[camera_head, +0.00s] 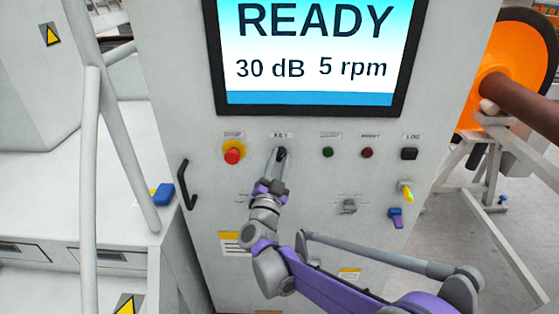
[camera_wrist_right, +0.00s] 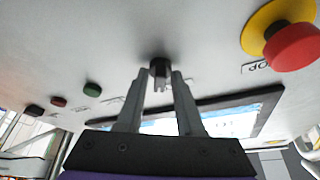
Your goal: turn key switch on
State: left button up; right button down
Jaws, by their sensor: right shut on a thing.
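The key switch (camera_head: 281,152) sits on the grey cabinet panel under its KEY label, right of the red stop button. In the head view my right gripper (camera_head: 277,160) reaches up to it from below, and its fingers partly cover the switch. In the right wrist view the dark key switch (camera_wrist_right: 159,68) is between the tips of my right gripper (camera_wrist_right: 158,80), which is shut on it. The switch's exact turn angle is hard to tell. My left gripper is in neither view.
A red stop button on a yellow ring (camera_head: 233,152) is left of the key. A green button (camera_head: 328,152), a red button (camera_head: 367,153) and a black LOG knob (camera_head: 409,154) are to the right. Above is a screen (camera_head: 310,55) reading READY. A black handle (camera_head: 186,184) juts out at left.

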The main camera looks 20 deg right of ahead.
jog(key=c, duration=0.8)
grip_release()
jog(key=shift+c, duration=0.2)
jog(key=b+v, duration=0.1)
jog(key=v, duration=0.9)
jog(key=shift+s+a+b, duration=0.2)
jog(key=shift+s+b, duration=0.1)
jog(key=shift+b, duration=0.1)
jog(key=shift+f, duration=0.1)
